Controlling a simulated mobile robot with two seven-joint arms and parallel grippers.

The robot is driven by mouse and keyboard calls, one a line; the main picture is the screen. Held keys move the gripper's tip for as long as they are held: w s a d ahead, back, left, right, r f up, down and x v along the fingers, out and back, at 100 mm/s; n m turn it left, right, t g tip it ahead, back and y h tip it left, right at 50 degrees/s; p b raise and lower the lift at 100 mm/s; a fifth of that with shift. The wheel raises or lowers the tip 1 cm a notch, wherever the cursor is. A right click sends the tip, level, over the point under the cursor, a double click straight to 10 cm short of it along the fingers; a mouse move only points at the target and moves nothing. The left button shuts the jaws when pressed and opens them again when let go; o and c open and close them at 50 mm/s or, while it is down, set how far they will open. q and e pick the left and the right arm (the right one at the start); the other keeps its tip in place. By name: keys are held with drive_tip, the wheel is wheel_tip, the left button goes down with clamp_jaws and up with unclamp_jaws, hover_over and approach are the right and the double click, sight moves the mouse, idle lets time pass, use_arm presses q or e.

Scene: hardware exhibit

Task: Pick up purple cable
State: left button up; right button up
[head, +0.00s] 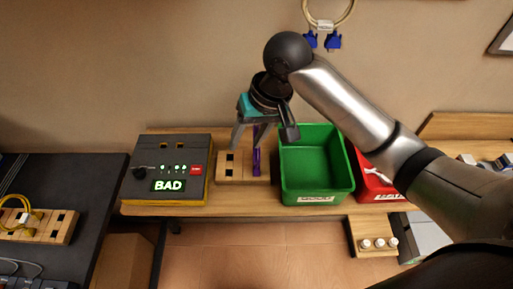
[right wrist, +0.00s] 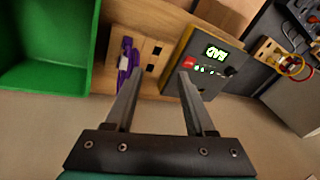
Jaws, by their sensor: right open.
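The purple cable (head: 257,160) stands in a wooden block (head: 232,166) between the tester box and the green bin. In the right wrist view the purple cable (right wrist: 126,60) lies against the wooden block (right wrist: 148,48), just beyond the left finger. My right gripper (head: 264,134) is open and empty, above and in front of the block. In the right wrist view its fingers (right wrist: 156,88) are spread, with the cable ahead of them and not between them. The gripper hides part of the cable in the head view. My left gripper is not in view.
The tester box (head: 172,150) reading "BAD" is left of the block. The green bin (head: 318,198) is close on the right, with a red bin (head: 372,188) beyond. A blue-ended cable (head: 323,26) hangs on the wall. A dark table (head: 60,175) with a yellow cable is far left.

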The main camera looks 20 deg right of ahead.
sight(257, 129)
drive_tip(key=w+d+r+m+h, duration=0.1)
drive_tip(key=w+d+r+m, duration=0.15)
drive_tip(key=r, duration=0.25)
drive_tip(key=w+d+r+m, duration=0.2)
drive_tip(key=d+r, duration=0.2)
drive_tip(key=r, duration=0.1)
drive_tip(key=shift+n+g, duration=0.25)
drive_tip(key=shift+g, duration=0.15)
drive_tip(key=a+f, duration=0.1)
drive_tip(key=f, duration=0.4)
drive_tip(key=a+f, duration=0.1)
drive_tip(key=f, duration=0.4)
drive_tip(key=a+f+b, duration=0.1)
drive_tip(key=f, duration=0.3)
drive_tip(key=shift+w+f, duration=0.35)
drive_tip(key=shift+f, duration=0.05)
clamp_jaws()
drive_tip(key=shift+r, duration=0.1)
